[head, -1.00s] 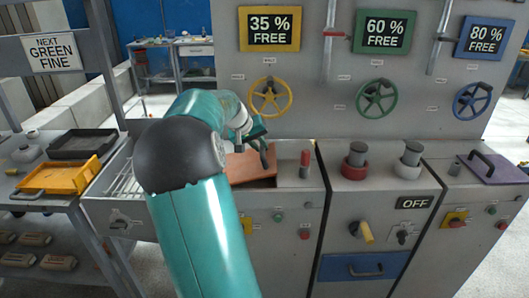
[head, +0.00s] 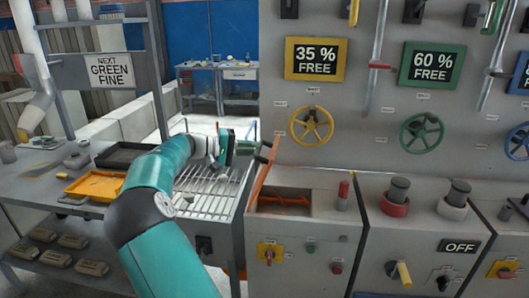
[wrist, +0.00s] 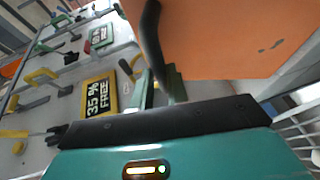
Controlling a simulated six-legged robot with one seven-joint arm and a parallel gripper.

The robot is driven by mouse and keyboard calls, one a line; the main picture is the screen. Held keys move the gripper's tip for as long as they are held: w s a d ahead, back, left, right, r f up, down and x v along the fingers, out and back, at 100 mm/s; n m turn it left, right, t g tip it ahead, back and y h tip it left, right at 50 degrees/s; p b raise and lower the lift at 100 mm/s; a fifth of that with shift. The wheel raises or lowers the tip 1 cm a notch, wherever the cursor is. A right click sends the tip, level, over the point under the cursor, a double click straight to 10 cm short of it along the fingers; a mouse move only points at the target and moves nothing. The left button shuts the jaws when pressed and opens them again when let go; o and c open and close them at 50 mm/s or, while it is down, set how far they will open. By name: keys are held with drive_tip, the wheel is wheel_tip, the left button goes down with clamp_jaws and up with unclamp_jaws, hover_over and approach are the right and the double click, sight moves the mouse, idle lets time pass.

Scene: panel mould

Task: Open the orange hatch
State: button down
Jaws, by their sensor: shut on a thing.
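The orange hatch (head: 262,184) stands nearly upright and edge-on at the left side of its opening (head: 284,202) in the console top. The opening is uncovered, with orange-red parts inside. My gripper (head: 259,150) is at the upper part of the hatch, shut on its dark handle. In the wrist view the hatch (wrist: 235,35) fills the upper right as a scuffed orange panel. Its black bar handle (wrist: 151,45) runs down to my gripper (wrist: 166,88). The fingertips are partly hidden there.
A red-topped lever (head: 342,194) stands right of the opening. A yellow handwheel (head: 311,126) is on the wall behind, under the 35 % sign (head: 315,60). A wire rack (head: 212,190) lies left of the hatch. A yellow tray (head: 95,184) sits further left.

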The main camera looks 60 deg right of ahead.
drive_tip(key=shift+w+a+f+n+g+h, duration=0.15)
drive_tip(key=shift+w+a+g+h, duration=0.15)
drive_tip(key=shift+w, duration=0.25)
drive_tip(key=shift+w+a+n+g+h, duration=0.1)
drive_tip(key=shift+w+a+g+h, duration=0.2)
drive_tip(key=shift+w, duration=0.3)
drive_tip(key=shift+w+a+f+n+g+h, duration=0.1)
drive_tip(key=shift+w+a+n+g+h, duration=0.15)
drive_tip(key=shift+w, duration=0.3)
drive_tip(key=c, duration=1.4)
unclamp_jaws()
drive_tip(key=shift+o, duration=0.2)
drive_tip(key=v, duration=1.3)
drive_tip(key=shift+w+a, duration=0.25)
drive_tip(key=shift+a, duration=0.05)
drive_tip(key=shift+r, duration=0.1)
